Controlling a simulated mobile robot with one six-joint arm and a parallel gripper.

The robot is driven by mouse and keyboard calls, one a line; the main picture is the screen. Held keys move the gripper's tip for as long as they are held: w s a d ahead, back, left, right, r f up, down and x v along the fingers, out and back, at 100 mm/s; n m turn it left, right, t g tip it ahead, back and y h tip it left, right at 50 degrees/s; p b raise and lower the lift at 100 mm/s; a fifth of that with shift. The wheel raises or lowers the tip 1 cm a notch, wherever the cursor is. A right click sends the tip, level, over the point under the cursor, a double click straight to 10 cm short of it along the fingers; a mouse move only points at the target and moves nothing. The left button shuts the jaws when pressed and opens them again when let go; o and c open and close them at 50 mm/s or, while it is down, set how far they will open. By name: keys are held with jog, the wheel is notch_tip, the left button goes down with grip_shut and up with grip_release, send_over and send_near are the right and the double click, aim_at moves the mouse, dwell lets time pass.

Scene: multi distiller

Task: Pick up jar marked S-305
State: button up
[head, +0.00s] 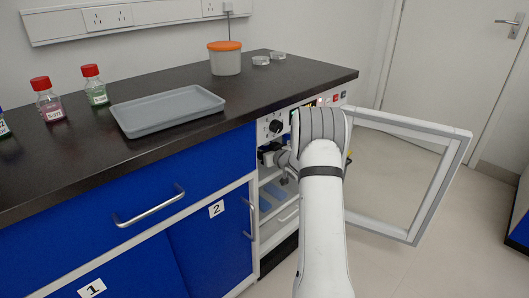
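A jar with a red cap and pink contents (50,104) stands on the dark worktop at the left. A second red-capped jar with green contents (96,90) stands to its right. Another jar (3,125) is cut off by the left edge. The jar labels are too small to read with certainty, so I cannot tell which is S-305. My gripper (268,153) is at the front of an open cabinet, right of and below the jars and well apart from them. My own arm partly hides it, and its fingers are not clear.
A grey tray (128,131) lies on the worktop (75,160) right of the jars. An orange-lidded tub (226,63) and two small clear dishes (268,58) stand farther back. The cabinet's framed door (437,190) stands open at the right. Blue drawers with handles (150,205) are below the worktop.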

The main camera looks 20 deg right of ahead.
jog(key=c, duration=1)
jog(key=shift+r, duration=0.1)
